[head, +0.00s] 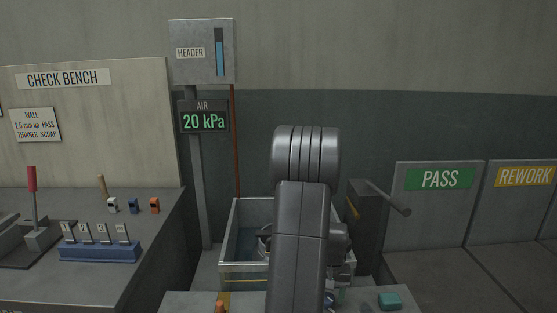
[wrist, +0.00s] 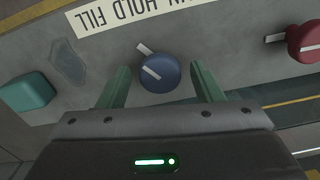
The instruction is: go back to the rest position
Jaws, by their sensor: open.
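My gripper (wrist: 158,76) shows in the wrist view with its two green fingers spread and nothing held. A round blue knob (wrist: 160,75) with a white pointer lies in the gap between the fingertips, with a gap on each side. I cannot tell how far the fingertips are from the panel. The pointer slants toward the upper left. In the head view my arm stands in front of the tank and hides my gripper; a bit of the blue knob (head: 330,299) shows beside it.
A teal button (wrist: 27,90) and a red knob (wrist: 303,40) flank the blue knob. A water tank (head: 235,218) stands behind my arm. The check bench (head: 150,230) is at left; PASS (head: 440,178) and REWORK (head: 525,176) bins are at right. The air display (head: 204,119) reads 20 kPa.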

